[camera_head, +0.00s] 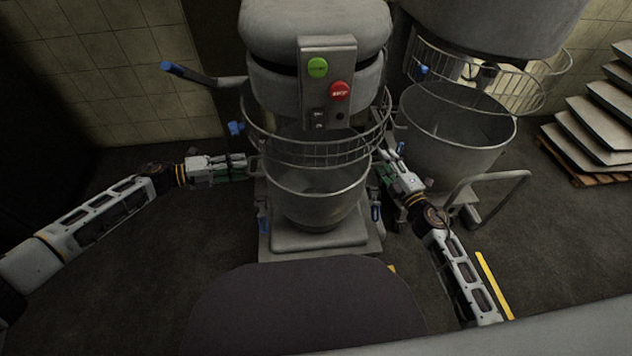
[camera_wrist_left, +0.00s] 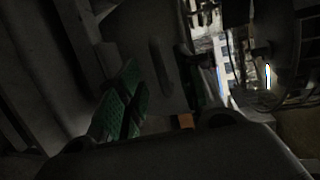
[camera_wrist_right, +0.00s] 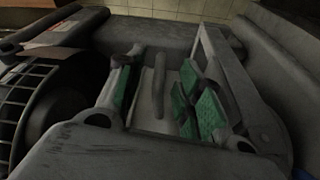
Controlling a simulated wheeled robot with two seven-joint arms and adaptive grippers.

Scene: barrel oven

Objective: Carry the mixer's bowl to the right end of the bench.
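The mixer's bowl (camera_head: 312,210) is a round metal bowl. It sits upright under the wire guard of the grey mixer (camera_head: 315,40), above the mixer's base. My left gripper (camera_head: 250,167) is at the bowl's left side near the rim. Its green pads stand apart in the dark left wrist view. My right gripper (camera_head: 382,162) is at the bowl's right side, also near the rim. Its green pads stand apart in the right wrist view, with a grey bar-like piece between them. I cannot tell whether either gripper touches the bowl.
A second mixer with a larger bowl (camera_head: 455,130) stands close on the right, with a bent metal handle (camera_head: 490,185) in front. Stacked trays (camera_head: 595,125) lie at the far right. A pale grey surface (camera_head: 520,335) crosses the bottom right; I cannot tell whether it is the bench.

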